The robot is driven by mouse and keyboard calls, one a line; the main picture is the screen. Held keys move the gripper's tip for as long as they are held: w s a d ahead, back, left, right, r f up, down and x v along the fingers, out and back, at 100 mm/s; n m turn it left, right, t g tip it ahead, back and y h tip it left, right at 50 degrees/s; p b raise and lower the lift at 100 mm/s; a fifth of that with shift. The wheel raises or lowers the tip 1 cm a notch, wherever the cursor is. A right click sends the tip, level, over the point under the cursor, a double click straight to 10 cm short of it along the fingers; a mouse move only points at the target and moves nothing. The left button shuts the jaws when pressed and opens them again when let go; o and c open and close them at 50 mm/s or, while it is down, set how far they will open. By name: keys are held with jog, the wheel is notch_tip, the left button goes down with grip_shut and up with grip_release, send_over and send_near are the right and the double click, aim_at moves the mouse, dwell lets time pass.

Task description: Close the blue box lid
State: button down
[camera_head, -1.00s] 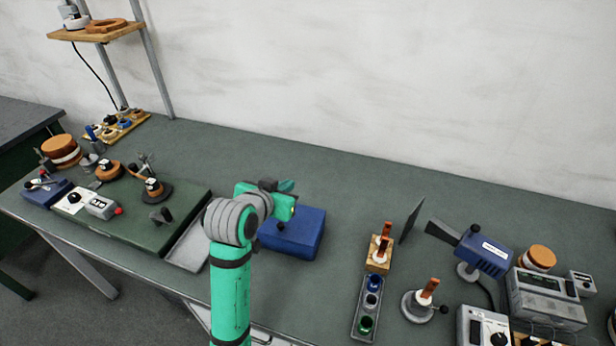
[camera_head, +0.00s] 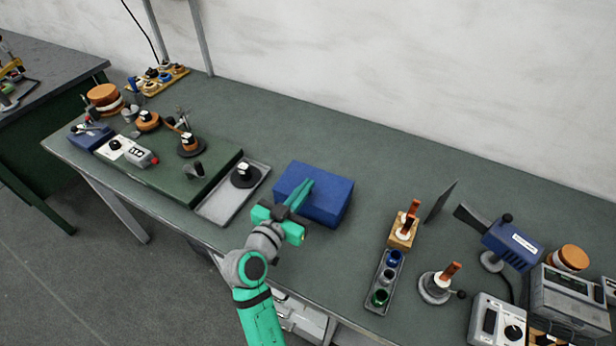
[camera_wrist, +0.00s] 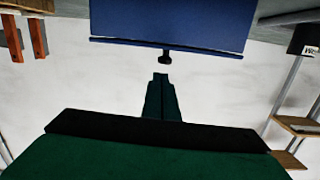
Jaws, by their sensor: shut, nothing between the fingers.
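The blue box (camera_head: 335,200) stands on the green bench, right of a grey tray. Its lid appears to lie flat on top, but I cannot tell if it is fully seated. In the wrist view, the blue box (camera_wrist: 175,18) appears upside down, with a dark rim line and a black knob (camera_wrist: 165,56) at its edge. My gripper (camera_head: 309,183) reaches over the box from the front in the head view and hides part of its top. Its green fingers (camera_wrist: 160,77) are together and empty. The fingertips appear close to the knob; contact is unclear.
The grey tray (camera_head: 222,205) holds a black-knobbed piece (camera_head: 245,174). Right of the box are a wooden block with a copper piece (camera_head: 404,232), a tray of coloured cups (camera_head: 373,305) and a blue device (camera_head: 512,247). The bench behind the box is clear.

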jog(key=shift+s+a+f, duration=0.15)
jog(key=shift+s+f, duration=0.1)
jog(key=shift+f, duration=0.7)
jog(key=shift+s+a+f, duration=0.1)
jog(key=shift+s+f, duration=0.1)
jog(key=shift+f, duration=0.7)
jog(key=shift+a, duration=0.1)
notch_tip(320, 180, up, 6)
jog(key=s+a+f, duration=0.4)
jog(key=s, duration=0.4)
jog(key=shift+a+f, duration=0.25)
